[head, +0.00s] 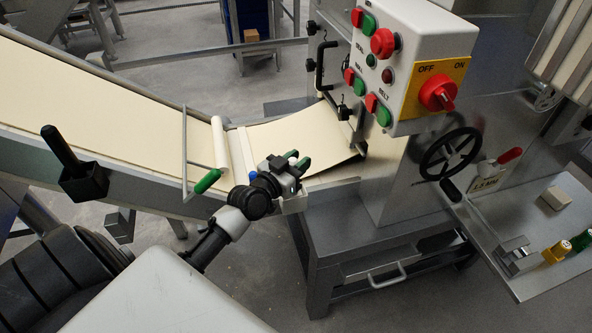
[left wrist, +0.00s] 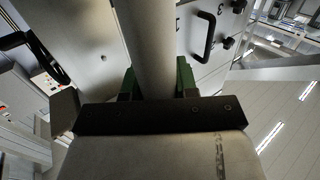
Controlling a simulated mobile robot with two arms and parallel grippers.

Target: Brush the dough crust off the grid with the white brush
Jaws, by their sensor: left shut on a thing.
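My left gripper (head: 291,162) is beside the dough sheet, at the near side of the machine's infeed. Its green fingers are shut on a pale round bar (left wrist: 150,45), which runs up and away between them in the left wrist view. I cannot tell whether this bar is the handle of the white brush; no bristles show. The bar is mostly hidden in the head view. I cannot make out the grid or a dough crust in either view. My right gripper is not in view.
The pale dough sheet (head: 90,95) runs along the conveyor into the machine. A white roller (head: 220,142) with a green-handled lever (head: 207,181) crosses it. A side table (head: 545,275) at right holds a yellow bottle (head: 556,252) and a small block (head: 555,198).

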